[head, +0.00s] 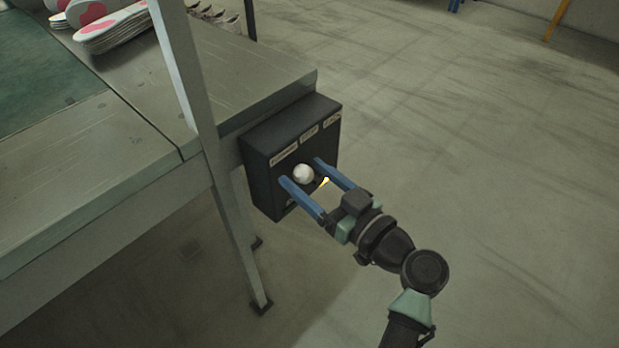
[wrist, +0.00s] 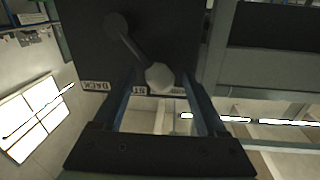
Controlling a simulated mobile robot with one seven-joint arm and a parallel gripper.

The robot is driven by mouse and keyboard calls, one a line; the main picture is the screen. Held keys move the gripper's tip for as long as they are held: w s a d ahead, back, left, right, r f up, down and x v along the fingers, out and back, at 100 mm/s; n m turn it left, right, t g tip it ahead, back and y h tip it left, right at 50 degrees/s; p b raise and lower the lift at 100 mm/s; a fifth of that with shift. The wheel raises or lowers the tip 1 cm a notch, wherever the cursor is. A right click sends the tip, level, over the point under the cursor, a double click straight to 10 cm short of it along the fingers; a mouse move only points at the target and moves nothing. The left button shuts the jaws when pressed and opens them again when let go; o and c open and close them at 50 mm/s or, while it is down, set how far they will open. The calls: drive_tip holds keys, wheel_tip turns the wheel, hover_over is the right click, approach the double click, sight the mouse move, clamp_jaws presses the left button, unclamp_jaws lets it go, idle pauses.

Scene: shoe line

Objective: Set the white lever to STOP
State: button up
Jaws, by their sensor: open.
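The lever's white round knob (head: 303,173) shows in front of a black box (head: 262,166) on the bench's end. The wrist view shows the knob (wrist: 159,77) on a dark arm (wrist: 135,45), slanting from a round pivot (wrist: 117,24). Three labels line the box's upper edge: a long one (head: 284,153), a middle one (head: 309,134) and BACK (wrist: 95,86). The middle label (wrist: 140,90) reads "ST", partly hidden. The lever leans toward the long label's side. My gripper (head: 301,171) is open, its blue fingers either side of the knob; contact is unclear.
The bench (head: 100,165) and its upright post (head: 185,65) stand left of the box. White and pink insoles (head: 112,28) lie stacked on the bench at the back. A small yellow-white spot (head: 324,182) shows by the right finger. The floor (head: 480,170) to the right is clear.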

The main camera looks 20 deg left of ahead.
clamp_jaws()
idle(0.4)
idle(1.0)
